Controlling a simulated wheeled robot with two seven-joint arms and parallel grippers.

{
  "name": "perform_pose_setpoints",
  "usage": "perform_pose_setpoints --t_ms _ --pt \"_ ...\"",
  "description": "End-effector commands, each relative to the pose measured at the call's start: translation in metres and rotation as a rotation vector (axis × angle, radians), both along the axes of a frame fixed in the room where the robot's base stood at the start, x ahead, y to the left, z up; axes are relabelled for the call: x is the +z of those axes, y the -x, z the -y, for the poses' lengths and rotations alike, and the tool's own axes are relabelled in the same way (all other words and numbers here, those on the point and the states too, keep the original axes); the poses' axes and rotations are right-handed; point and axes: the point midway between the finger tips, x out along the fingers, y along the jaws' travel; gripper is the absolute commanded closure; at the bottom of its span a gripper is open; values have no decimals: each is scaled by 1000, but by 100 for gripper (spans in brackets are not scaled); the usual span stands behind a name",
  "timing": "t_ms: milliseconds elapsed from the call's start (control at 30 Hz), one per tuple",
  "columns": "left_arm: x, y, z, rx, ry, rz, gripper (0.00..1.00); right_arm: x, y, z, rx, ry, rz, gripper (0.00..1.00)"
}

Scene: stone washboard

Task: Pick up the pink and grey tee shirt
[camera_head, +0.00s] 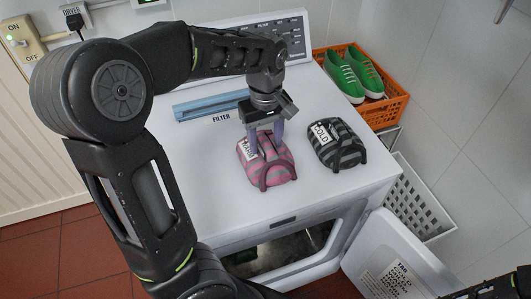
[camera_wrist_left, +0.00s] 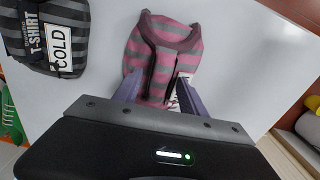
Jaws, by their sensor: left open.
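The pink and grey striped tee shirt (camera_head: 266,172) lies folded in a bundle on top of the white machine, with a white label on its left side. It also shows in the left wrist view (camera_wrist_left: 190,40), where the label is mostly hidden. My left gripper (camera_head: 266,143) points down at the tee shirt's far part. Its two purple fingers (camera_wrist_left: 160,95) are apart, one on either side of a raised grey and pink fold. I cannot tell whether they touch the cloth. My right gripper is not clearly in view; only a dark part shows at the lower right corner.
A black and grey tee shirt (camera_head: 337,146) labelled COLD lies just right of the pink one. An orange crate (camera_head: 377,113) with green shoes (camera_head: 356,76) stands behind on the right. A white basket (camera_head: 420,205) is beside the machine, whose front door (camera_head: 405,262) hangs open. The machine top's front left is clear.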

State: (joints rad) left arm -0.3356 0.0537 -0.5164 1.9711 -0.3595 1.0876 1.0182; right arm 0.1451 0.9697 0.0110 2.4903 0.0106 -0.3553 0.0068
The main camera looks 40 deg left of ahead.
Motion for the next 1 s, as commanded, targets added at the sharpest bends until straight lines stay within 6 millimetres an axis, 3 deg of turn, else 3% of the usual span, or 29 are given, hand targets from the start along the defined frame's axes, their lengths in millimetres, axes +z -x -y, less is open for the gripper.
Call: perform_pose_setpoints --t_ms 467,1000 --pt "0 0 0 -1 -1 1 51 0 0 0 0 0 0 64" --pt "1 0 0 -1 -1 1 93 0 0 0 0 0 0 64"
